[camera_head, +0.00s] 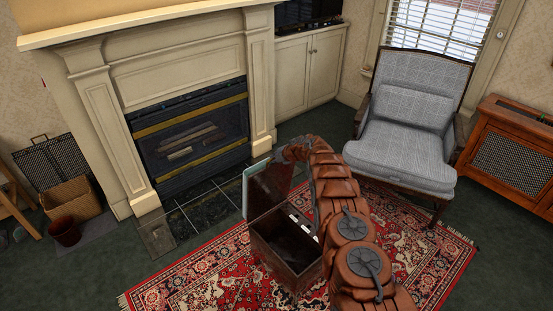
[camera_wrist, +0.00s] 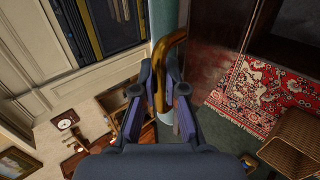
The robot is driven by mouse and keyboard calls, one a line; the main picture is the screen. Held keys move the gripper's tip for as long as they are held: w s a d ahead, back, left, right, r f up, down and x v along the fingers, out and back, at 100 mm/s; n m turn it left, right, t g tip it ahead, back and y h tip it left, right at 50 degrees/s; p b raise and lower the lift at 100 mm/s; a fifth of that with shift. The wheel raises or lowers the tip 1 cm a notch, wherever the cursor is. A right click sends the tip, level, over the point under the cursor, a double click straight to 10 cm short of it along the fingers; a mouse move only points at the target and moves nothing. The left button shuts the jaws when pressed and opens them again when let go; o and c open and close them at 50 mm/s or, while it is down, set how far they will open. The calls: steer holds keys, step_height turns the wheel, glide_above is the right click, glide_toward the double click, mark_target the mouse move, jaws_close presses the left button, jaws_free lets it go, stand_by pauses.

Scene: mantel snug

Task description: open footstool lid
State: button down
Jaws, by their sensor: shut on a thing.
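The footstool (camera_head: 288,262) is a dark brown wooden box standing on the red rug in the head view. Its lid (camera_head: 268,190) stands raised, roughly upright, with a pale teal pad on its outer face toward the fireplace. The box's dark interior shows. My gripper (camera_head: 283,155) is at the lid's upper edge, partly hidden by my arm. In the wrist view my gripper (camera_wrist: 163,82) is shut on a curved brass handle (camera_wrist: 167,52). The teal pad and the brown inner face of the lid (camera_wrist: 215,50) show behind it.
The fireplace (camera_head: 190,130) and its dark tiled hearth (camera_head: 205,208) lie behind and left of the footstool. A grey armchair (camera_head: 405,155) stands at right. A basket (camera_head: 70,198) and dark pot (camera_head: 65,232) are far left. Rug at front left is clear.

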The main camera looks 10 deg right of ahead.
steer(key=c, duration=1.2)
jaws_free()
steer(key=shift+s+d+r, duration=0.1)
steer(key=shift+s, duration=0.05)
steer(key=v, duration=1.1)
steer(key=shift+s+r, duration=0.2)
steer(key=shift+r, duration=0.1)
